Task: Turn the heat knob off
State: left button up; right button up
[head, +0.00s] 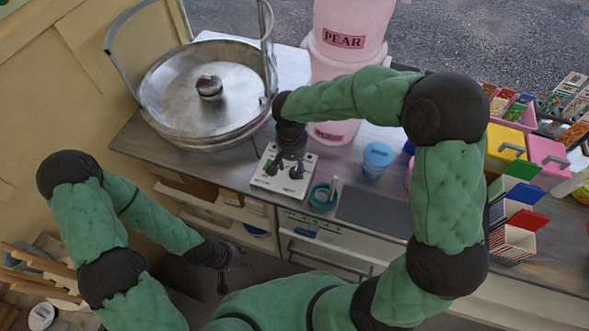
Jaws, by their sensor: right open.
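A white control box (284,184) with dark knobs and small labels sits on the counter in front of the metal floss pan. The labels are too small to read, so I cannot tell which knob is the heat knob. My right gripper (284,163) is open, pointing down over the box, and hides part of its top. Its fingers are close to the knobs; I cannot tell whether they touch one. My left gripper (224,275) hangs low in front of the counter, away from the box. Whether its jaws are open is unclear.
The round metal pan (165,106) stands behind left of the box, and pink tubs labelled PEAR (343,41) stand behind right. A teal cup (319,196) and a blue-lidded jar (377,158) are close on the right. Colourful boxes (513,242) fill the right end.

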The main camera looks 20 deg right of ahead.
aim_at(295, 173)
jog(key=shift+f, duration=1.4)
jog(key=c, duration=1.2)
jog(key=shift+o, duration=0.2)
jog(key=n+p, duration=0.2)
jog(key=n, duration=0.4)
jog(key=shift+s+r, duration=0.1)
jog(key=n+p, duration=0.2)
jog(key=n, duration=0.3)
jog(key=shift+n+t, duration=0.3)
jog(key=shift+n, duration=0.1)
